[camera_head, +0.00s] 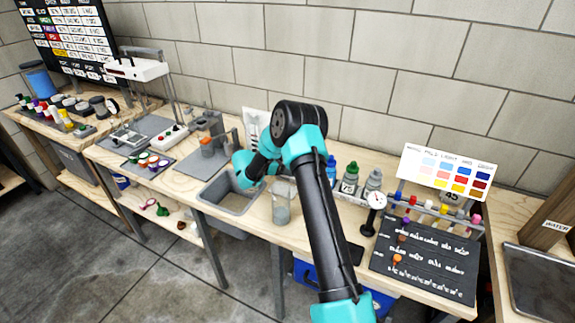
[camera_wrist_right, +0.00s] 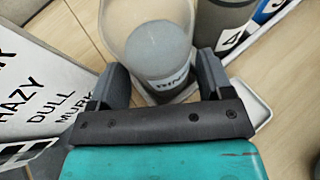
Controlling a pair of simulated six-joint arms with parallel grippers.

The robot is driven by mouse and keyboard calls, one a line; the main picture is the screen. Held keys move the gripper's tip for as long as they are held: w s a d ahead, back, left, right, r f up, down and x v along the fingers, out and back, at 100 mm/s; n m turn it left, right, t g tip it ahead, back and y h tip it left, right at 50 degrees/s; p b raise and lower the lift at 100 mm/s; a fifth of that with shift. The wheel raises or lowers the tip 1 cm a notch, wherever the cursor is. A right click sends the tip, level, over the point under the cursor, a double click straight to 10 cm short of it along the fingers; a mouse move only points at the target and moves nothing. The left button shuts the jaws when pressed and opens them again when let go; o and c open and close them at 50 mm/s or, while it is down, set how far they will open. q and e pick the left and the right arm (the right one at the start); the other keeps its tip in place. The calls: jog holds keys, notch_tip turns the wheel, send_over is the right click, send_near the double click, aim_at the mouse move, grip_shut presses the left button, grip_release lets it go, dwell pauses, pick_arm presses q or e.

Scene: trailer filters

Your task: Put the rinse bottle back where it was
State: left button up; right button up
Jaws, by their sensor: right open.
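My right gripper (camera_wrist_right: 160,88) is open, with one finger on each side of the bottle's lower part. Whether the fingers touch it is unclear. In the head view my right arm hides the gripper's tips. A clear cylinder with grey contents (camera_head: 282,207) stands beside the arm; I cannot tell if it is the same vessel. My left gripper is out of view.
A dark container labelled 4 (camera_wrist_right: 222,28) stands close right of the bottle, and a lettered white card (camera_wrist_right: 35,75) is at left. A sink (camera_head: 232,203), several small bottles (camera_head: 351,178), a gauge (camera_head: 375,201) and a black board (camera_head: 425,262) crowd the bench.

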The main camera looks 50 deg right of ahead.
jog(key=v, duration=1)
